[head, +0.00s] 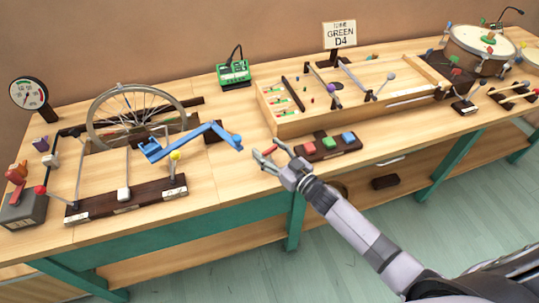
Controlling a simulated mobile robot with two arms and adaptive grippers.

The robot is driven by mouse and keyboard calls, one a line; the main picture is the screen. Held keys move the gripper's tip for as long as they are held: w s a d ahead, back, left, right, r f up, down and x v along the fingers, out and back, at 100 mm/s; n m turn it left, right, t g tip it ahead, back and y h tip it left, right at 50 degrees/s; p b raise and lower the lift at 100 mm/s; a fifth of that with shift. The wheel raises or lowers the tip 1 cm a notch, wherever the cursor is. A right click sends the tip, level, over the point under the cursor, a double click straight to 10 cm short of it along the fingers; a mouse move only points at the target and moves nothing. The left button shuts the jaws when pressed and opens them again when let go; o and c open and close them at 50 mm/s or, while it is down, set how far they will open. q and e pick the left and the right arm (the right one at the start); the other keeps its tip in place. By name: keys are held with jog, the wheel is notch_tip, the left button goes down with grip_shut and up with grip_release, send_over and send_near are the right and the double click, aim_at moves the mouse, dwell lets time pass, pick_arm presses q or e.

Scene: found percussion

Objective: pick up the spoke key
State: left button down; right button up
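My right gripper (267,150) reaches in from the lower right and is over the front part of the bench, between the wheel rig and the wooden tray. Its two fingers are spread apart. A small red piece (269,151) shows between the fingertips; it may be the spoke key, but it is too small to be sure. I cannot tell whether the fingers touch it. My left gripper is not in view.
Left of the gripper is a spoked wheel (137,91) with a blue jointed lever (190,140). Close on the right is a dark block with coloured buttons (328,147). Behind is the wooden tray (290,130). A sign (340,35) and drum (484,58) stand farther back.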

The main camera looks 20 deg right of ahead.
jog(key=c, duration=0.9)
jog(key=shift+r, duration=0.1)
